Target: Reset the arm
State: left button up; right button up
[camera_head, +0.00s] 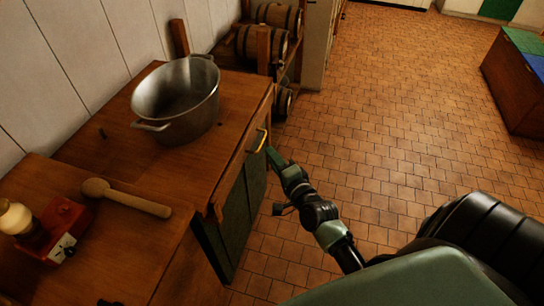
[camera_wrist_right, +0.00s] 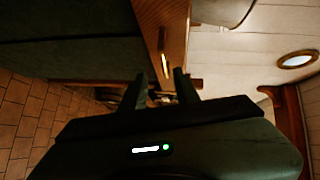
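My right gripper (camera_head: 276,162) is beside the front of the wooden counter, close to the brass-yellow handle (camera_head: 261,140) of a drawer (camera_head: 241,158). In the right wrist view the two fingers of the right gripper (camera_wrist_right: 159,78) stand apart with nothing held between them. The handle also shows there (camera_wrist_right: 164,62), just beyond the fingertips and roughly in line with the gap. I cannot tell whether a finger touches it. My left gripper is not in view.
A large metal pot (camera_head: 178,100) stands on the counter (camera_head: 235,108). A wooden mallet-like tool (camera_head: 128,197) and a small red box (camera_head: 58,228) lie nearer. Barrels (camera_head: 265,44) sit on a rack behind. The tiled floor (camera_head: 400,120) on the right is largely clear.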

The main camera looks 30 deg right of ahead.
jog(key=s+a+f+n+g+y+p, duration=0.1)
jog(key=s+a+f+n+g, duration=0.3)
jog(key=f, duration=0.6)
jog(key=s+a+f+n+g, duration=0.1)
jog(key=s+f+n, duration=0.2)
jog(key=s+f, duration=0.55)
jog(key=s+a+f+n+g+y+p, duration=0.1)
jog(key=s+a+f+n+g, duration=0.2)
jog(key=f, duration=0.9)
jog(key=s+f+n+g, duration=0.2)
jog(key=s+f+n, duration=0.1)
jog(key=s, duration=0.6)
jog(key=s+f+n+g, duration=0.3)
jog(key=s+f, duration=0.2)
jog(key=s, duration=0.5)
jog(key=s+f+n+g, duration=0.2)
jog(key=s+f+n, duration=0.2)
jog(key=s, duration=0.6)
jog(key=shift+s+a+f+h+p, duration=0.2)
jog(key=shift+f+h+p, duration=0.15)
jog(key=shift+f, duration=0.1)
